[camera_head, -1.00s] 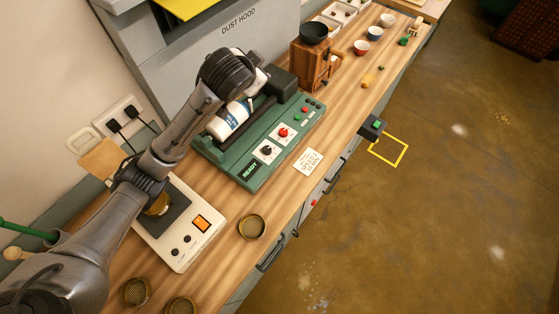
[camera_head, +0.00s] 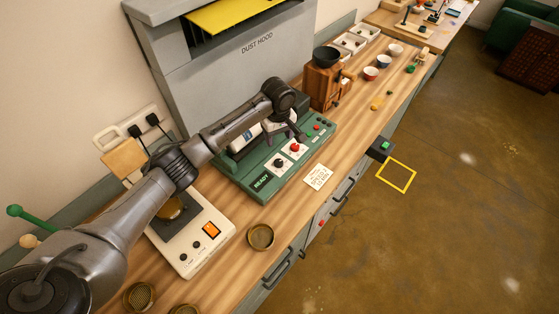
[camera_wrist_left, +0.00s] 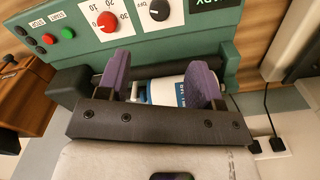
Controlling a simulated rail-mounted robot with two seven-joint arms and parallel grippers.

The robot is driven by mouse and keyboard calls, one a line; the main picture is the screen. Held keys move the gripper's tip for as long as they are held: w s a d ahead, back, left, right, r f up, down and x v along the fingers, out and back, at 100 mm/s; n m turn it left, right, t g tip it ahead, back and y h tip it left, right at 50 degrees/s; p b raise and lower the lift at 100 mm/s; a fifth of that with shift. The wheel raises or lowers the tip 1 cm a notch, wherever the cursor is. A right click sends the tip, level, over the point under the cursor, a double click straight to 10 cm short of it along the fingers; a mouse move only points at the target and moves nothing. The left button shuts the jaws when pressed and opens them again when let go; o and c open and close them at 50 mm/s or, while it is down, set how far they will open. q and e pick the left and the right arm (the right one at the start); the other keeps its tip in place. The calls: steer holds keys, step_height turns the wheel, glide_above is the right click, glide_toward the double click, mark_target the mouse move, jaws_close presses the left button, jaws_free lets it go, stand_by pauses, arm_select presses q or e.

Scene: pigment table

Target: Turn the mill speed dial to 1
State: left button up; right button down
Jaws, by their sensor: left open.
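In the left wrist view the red dial (camera_wrist_left: 106,21) sits by the numbers 10, 20 and 30. The black dial (camera_wrist_left: 159,9) is beside it at the top edge; its full scale is cut off. My left gripper (camera_head: 297,134) hangs over the mill near the red dial. In the wrist view its purple fingers (camera_wrist_left: 160,76) are open and empty, apart from both dials. A white jar (camera_wrist_left: 165,92) lies in the mill beyond them. My right gripper is out of view.
A lit READY display (camera_head: 262,182) and small buttons (camera_head: 317,127) are on the mill. A written card (camera_head: 318,177) lies in front. The dust hood (camera_head: 240,65) rises behind.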

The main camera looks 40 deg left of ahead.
mark_target(279, 162)
arm_select(q)
step_height(279, 162, down, 14)
steer(key=shift+r+b, duration=0.25)
steer(key=shift+b, duration=0.2)
steer(key=shift+r, duration=0.1)
steer(key=c, duration=0.9)
